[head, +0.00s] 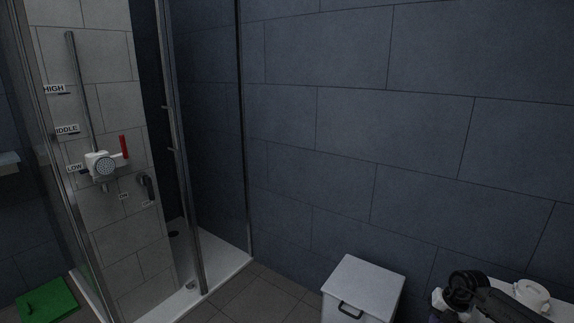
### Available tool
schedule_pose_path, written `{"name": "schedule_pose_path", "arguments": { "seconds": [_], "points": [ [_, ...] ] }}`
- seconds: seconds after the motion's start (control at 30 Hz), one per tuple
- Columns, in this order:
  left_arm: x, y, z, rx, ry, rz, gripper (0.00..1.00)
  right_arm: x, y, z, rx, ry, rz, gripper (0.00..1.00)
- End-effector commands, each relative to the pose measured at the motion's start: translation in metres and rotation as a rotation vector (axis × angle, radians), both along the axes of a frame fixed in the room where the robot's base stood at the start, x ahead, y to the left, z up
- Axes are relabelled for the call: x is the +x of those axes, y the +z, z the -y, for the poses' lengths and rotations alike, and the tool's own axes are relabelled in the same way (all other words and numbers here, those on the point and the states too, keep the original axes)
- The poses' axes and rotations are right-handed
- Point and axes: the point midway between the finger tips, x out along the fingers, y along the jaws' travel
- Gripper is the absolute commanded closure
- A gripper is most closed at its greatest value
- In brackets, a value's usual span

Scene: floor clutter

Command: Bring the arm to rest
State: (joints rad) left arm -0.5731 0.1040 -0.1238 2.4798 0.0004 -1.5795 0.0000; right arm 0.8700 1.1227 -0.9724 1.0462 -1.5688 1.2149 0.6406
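My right arm (490,299) comes in at the bottom right corner, dark and partly cut off by the frame edge. Its black rounded end (466,289) is in front of a white surface. Whether its fingers are open or shut cannot be made out, and nothing is clearly seen held in it. My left arm and gripper are not in view.
A white pot-like item (532,294) is close to my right arm, by a white surface (508,286). A white box (366,284) with a dark handle stands by the wall. The shower (215,262) is at left, a green mat (47,302) at lower left.

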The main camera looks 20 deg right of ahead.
Motion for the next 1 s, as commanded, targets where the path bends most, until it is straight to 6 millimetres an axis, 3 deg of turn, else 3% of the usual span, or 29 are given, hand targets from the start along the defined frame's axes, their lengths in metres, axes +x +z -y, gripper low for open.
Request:
{"name": "schedule_pose_path", "arguments": {
  "seconds": [0.17, 0.33, 0.47, 0.6, 0.83, 0.9, 1.0],
  "points": [
    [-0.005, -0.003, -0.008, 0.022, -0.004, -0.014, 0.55, 0.034, 0.011, 0.001, -0.008, 0.007, 0.223, 1.0],
    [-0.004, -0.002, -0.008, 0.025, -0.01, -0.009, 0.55, 0.078, 0.041, -0.01, -0.006, 0.0, 0.538, 1.0],
    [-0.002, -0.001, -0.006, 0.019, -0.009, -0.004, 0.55, 0.115, 0.088, -0.03, 0.01, -0.041, 0.852, 1.0],
    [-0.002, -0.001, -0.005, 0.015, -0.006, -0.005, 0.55, 0.14, 0.157, -0.05, 0.04, -0.158, 1.184, 1.0],
    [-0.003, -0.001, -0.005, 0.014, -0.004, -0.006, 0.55, 0.143, 0.268, -0.091, 0.17, -0.517, 1.602, 1.0],
    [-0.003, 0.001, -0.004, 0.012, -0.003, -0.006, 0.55, 0.136, 0.291, -0.106, 0.234, -0.666, 1.662, 1.0],
    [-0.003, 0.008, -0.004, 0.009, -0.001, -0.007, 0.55, 0.121, 0.305, -0.133, 0.329, -0.902, 1.66, 1.0]
  ]
}}
